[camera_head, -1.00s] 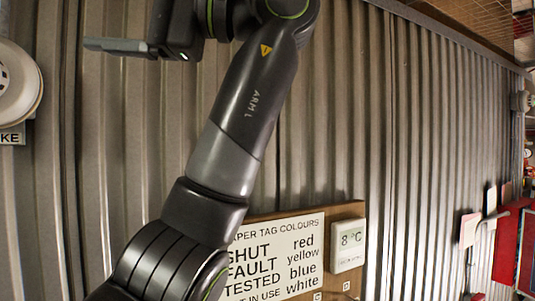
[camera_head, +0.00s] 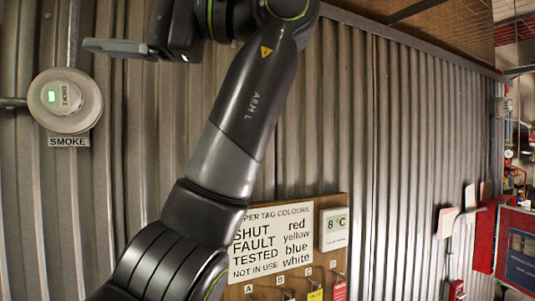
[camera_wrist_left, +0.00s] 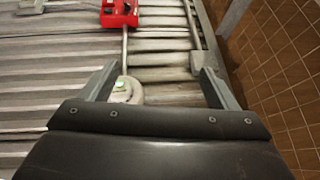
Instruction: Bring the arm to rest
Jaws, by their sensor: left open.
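My left arm (camera_head: 237,115), dark grey with a lighter band, rises across the head view and bends left at the top. My left gripper (camera_head: 115,46) is at the upper left, seen side-on in front of the corrugated wall. In the left wrist view the left gripper (camera_wrist_left: 160,68) has its two fingers wide apart. I see nothing held between them. My right gripper is not in view.
A smoke detector (camera_head: 65,100) with a green light is on the wall at left; a white round device with a green light (camera_wrist_left: 126,90) shows between the fingers. A tag board (camera_head: 270,240) with a thermometer (camera_head: 334,230) is low behind the arm. Red cabinets (camera_head: 515,250) stand at right.

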